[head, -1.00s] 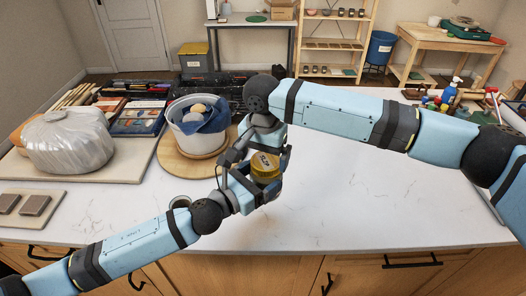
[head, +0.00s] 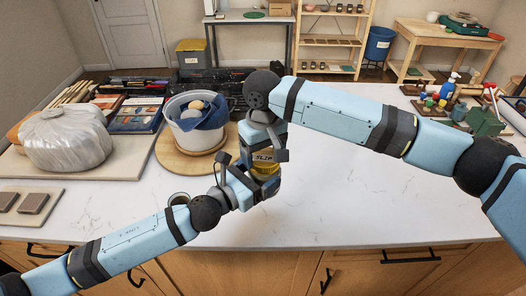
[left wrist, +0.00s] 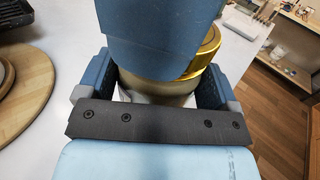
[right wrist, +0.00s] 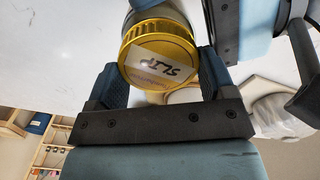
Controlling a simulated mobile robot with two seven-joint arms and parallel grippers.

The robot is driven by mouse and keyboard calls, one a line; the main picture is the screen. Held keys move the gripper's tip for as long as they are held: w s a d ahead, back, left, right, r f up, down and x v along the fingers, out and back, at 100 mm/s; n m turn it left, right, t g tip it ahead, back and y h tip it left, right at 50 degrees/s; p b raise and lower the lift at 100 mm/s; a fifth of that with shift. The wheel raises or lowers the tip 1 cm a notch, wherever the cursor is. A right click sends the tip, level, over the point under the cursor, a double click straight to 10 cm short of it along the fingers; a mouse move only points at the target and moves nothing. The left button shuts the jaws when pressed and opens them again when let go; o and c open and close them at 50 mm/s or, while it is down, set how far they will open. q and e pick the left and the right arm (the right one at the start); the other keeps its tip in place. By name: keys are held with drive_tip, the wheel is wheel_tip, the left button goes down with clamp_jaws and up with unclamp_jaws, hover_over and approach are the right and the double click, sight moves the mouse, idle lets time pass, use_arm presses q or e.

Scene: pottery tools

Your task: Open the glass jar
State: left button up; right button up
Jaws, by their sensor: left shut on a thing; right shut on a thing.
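My left gripper (head: 256,184) is shut on the jar body from the left side, a finger on each side in the left wrist view. My right gripper (right wrist: 162,80) comes from above and is shut on the lid, with its fingers at either side. In the left wrist view, my right gripper hides much of the lid. The lid is at the jar's top; I cannot tell whether it is loose.
A white pot with a blue cloth (head: 197,125) stands on a round wooden board (head: 178,160) behind and left. A wrapped clay bag (head: 65,138) lies on a board at left. Bottles and tools (head: 455,100) stand at back right. The counter at right is clear.

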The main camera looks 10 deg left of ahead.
use_arm(q)
drive_tip(key=shift+s+d+r, duration=0.15)
drive_tip(key=shift+d+r, duration=0.05)
drive_tip(key=shift+d, duration=0.05)
use_arm(e)
drive_tip(key=n, duration=0.7)
drive_tip(key=shift+s+a, duration=0.15)
drive_tip(key=shift+a, duration=0.05)
drive_tip(key=n, duration=0.4)
drive_tip(key=shift+d+r, duration=0.1)
drive_tip(key=shift+d, duration=0.05)
use_arm(q)
drive_tip(key=shift+a, duration=0.1)
use_arm(e)
drive_tip(key=n, duration=0.3)
drive_tip(key=shift+w+d+n, duration=0.1)
drive_tip(key=shift+w+n, duration=0.1)
drive_tip(key=shift+n, duration=0.2)
drive_tip(key=shift+d, duration=0.1)
use_arm(q)
drive_tip(key=shift+a+f, duration=0.1)
use_arm(e)
drive_tip(key=shift+r, duration=0.2)
use_arm(q)
drive_tip(key=shift+f, duration=0.1)
use_arm(e)
drive_tip(key=shift+r, duration=0.65)
drive_tip(key=shift+s+r, duration=0.1)
drive_tip(key=shift+r, duration=0.1)
